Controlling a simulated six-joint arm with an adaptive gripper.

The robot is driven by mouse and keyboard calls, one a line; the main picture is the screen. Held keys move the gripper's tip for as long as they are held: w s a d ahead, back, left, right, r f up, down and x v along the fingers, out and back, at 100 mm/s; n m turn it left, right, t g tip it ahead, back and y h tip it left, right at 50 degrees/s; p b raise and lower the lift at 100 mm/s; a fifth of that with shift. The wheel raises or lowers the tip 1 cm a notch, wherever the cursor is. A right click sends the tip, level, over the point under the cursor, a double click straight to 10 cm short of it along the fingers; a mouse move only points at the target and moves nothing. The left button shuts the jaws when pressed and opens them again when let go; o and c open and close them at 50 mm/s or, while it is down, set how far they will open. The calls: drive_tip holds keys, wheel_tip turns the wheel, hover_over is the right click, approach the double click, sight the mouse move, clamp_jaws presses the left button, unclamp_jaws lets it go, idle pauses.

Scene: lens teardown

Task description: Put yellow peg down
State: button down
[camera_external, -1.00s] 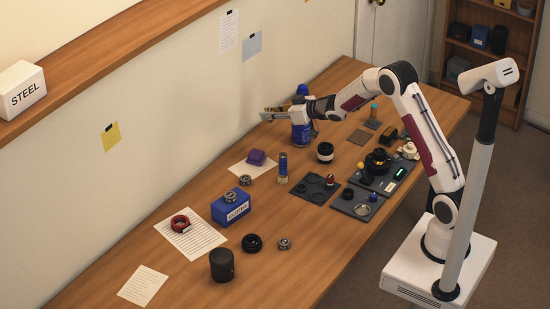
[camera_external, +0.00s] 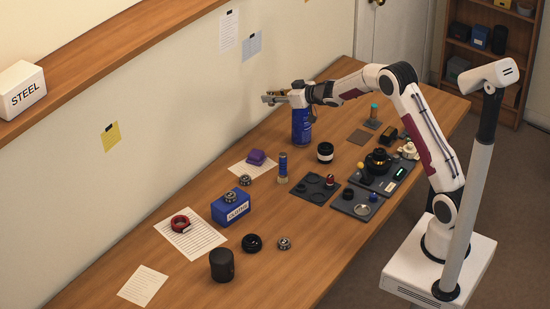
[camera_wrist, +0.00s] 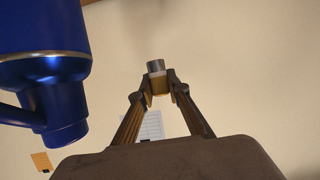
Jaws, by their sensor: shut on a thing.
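My gripper (camera_external: 272,97) is raised near the wall, to the left of a tall blue bottle, well above the table. In the wrist view my gripper (camera_wrist: 159,88) is shut on a small peg (camera_wrist: 156,67) with a grey cylindrical end and a yellowish part between the fingertips. The peg is too small to make out clearly in the external view.
The blue bottle (camera_external: 301,130) stands close beside my gripper and fills the left of the wrist view (camera_wrist: 45,75).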

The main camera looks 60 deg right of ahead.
idle(0.3)
hover_over(272, 147)
wheel_tip(272, 147, down, 14)
drive_tip(key=shift+r, duration=0.25)
idle(0.5)
drive_tip(key=shift+f, duration=2.25)
drive_tip(key=shift+f, duration=0.1)
drive_tip(key=c, duration=1.9)
unclamp_jaws()
drive_tip(key=shift+v, duration=6)
